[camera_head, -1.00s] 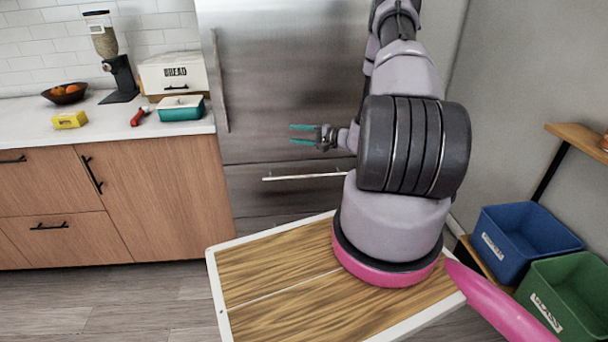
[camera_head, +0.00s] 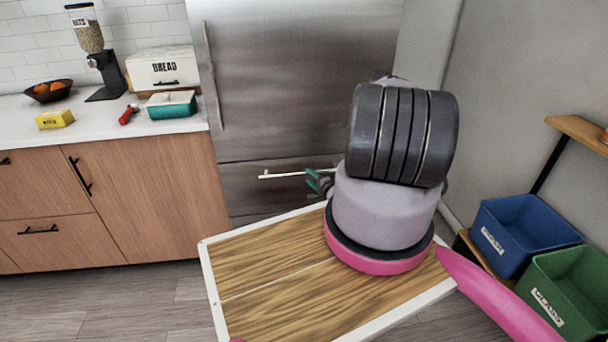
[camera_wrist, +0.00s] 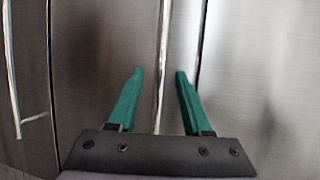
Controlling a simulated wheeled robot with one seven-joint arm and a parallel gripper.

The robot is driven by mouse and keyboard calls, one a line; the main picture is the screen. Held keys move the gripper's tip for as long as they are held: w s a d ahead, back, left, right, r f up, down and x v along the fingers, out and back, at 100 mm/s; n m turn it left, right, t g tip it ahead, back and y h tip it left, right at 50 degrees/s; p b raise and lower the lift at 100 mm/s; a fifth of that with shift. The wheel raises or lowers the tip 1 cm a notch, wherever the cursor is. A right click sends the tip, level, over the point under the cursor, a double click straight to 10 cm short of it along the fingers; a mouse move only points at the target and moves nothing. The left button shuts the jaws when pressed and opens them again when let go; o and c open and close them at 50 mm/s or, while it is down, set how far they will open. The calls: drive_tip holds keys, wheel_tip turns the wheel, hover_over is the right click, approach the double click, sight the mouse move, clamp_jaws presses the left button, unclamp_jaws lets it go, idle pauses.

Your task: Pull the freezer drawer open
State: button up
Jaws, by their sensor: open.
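The freezer drawer (camera_head: 245,190) is the steel front below the tall fridge door. It looks shut. Its pale bar handle (camera_head: 290,174) lies level near the drawer's top edge, its right end hidden by my arm. My gripper (camera_head: 320,182) is just below the handle in the head view, partly hidden behind my arm. In the wrist view my gripper (camera_wrist: 156,72) is open, with its green fingers apart.
The fridge door (camera_head: 290,80) with its upright handle is above. Wooden cabinets (camera_head: 145,200) and a counter (camera_head: 160,127) stand at left. Blue (camera_head: 525,230) and green (camera_head: 575,285) bins stand at right. Grey floor (camera_head: 120,300) shows at front left.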

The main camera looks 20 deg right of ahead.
sight(304, 173)
drive_tip(key=x, duration=0.4)
drive_tip(key=shift+w+f, duration=0.1)
drive_tip(key=shift+w, duration=0.3)
clamp_jaws()
idle(1.1)
